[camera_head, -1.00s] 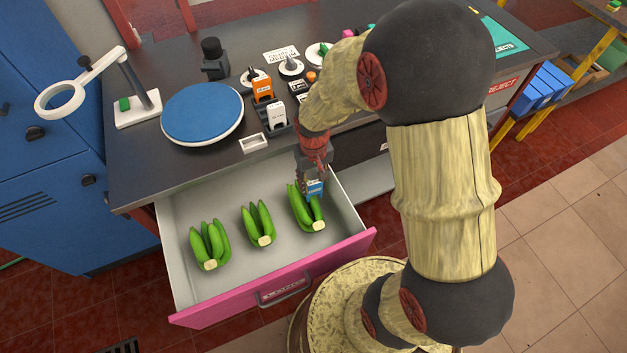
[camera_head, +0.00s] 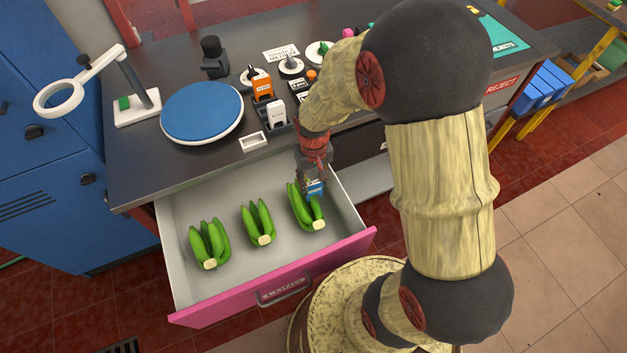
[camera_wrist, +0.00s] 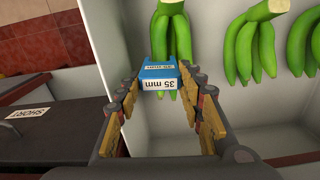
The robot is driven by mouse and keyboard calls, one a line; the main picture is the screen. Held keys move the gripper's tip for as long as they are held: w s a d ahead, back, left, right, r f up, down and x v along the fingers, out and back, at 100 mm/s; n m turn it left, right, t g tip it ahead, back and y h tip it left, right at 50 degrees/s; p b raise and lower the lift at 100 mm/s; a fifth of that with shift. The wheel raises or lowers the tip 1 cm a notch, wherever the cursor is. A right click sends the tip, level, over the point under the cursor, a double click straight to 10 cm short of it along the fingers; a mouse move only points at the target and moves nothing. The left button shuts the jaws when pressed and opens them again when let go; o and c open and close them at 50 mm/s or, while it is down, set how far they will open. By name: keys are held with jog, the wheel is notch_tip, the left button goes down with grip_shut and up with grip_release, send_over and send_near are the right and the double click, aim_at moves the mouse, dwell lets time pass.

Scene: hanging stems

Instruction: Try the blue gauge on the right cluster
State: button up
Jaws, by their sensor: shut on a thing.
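My gripper (camera_wrist: 163,103) is shut on the blue gauge (camera_wrist: 159,76), which is marked "35 mm". In the head view the blue gauge (camera_head: 315,187) is at the upper part of the right cluster (camera_head: 301,208), a bunch of green bananas in the open drawer. In the wrist view the right cluster (camera_wrist: 171,42) shows just beyond the gauge, and its fingers reach behind it. I cannot tell whether the gauge is around a banana or only against it. The middle cluster (camera_head: 257,224) and the left cluster (camera_head: 210,246) lie apart from my gripper.
The open drawer (camera_head: 180,290) has a pink front. On the counter are a blue round plate (camera_head: 202,112), an orange gauge (camera_head: 262,86) and a white gauge (camera_head: 276,113) in holders, and a magnifier on a stand (camera_head: 140,105). The drawer floor around the clusters is free.

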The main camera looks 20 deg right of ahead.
jog(key=shift+f+b, duration=0.9)
jog(key=shift+f, duration=0.9)
dwell(1.0)
jog(key=shift+r, duration=0.1)
dwell(0.4)
jog(key=shift+r+p, duration=3.55)
jog(key=shift+r, duration=0.65)
